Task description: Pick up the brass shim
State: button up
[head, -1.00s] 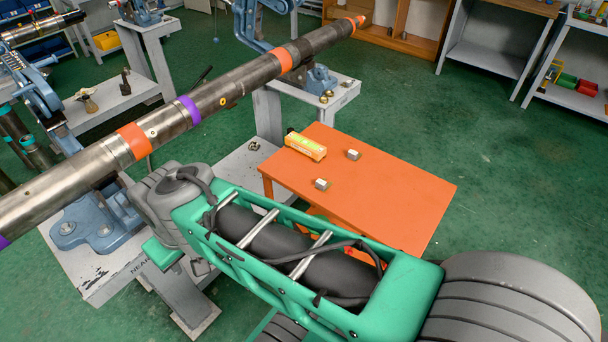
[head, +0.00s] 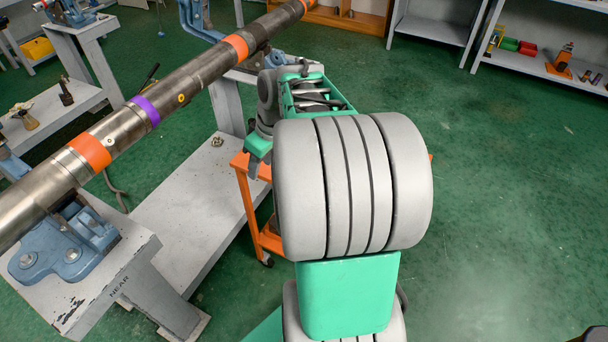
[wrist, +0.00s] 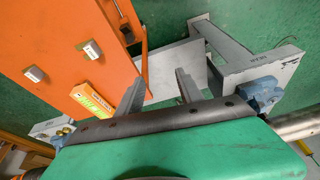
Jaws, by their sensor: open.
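My gripper (wrist: 158,88) is open and empty in the wrist view, its two fingers apart beside the edge of the orange cart (wrist: 110,25). In the head view my gripper (head: 254,168) shows partly, by the cart's left edge, with the arm covering most of the cart top. I cannot tell whether either is the brass shim. A small brass-coloured piece (head: 217,140) sits on the grey bench shelf; its kind is unclear.
A long banded pipe (head: 130,120) rests in blue vises, such as the near vise (head: 62,245), left of the arm. Green floor (head: 490,180) is open at the right.

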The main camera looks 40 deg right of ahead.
jog(key=s+d+f+n+t, duration=0.1)
jog(key=d+f, duration=0.1)
jog(key=d, duration=0.5)
jog(key=s+d+f, duration=0.2)
jog(key=d+f, duration=0.1)
jog(key=d, duration=0.4)
jog(key=shift+y, duration=0.3)
jog(key=x, duration=0.5)
jog(key=w+x, duration=0.1)
jog(key=x, duration=0.1)
jog(key=shift+d, duration=0.4)
jog(key=shift+c, duration=0.5)
grip_shut()
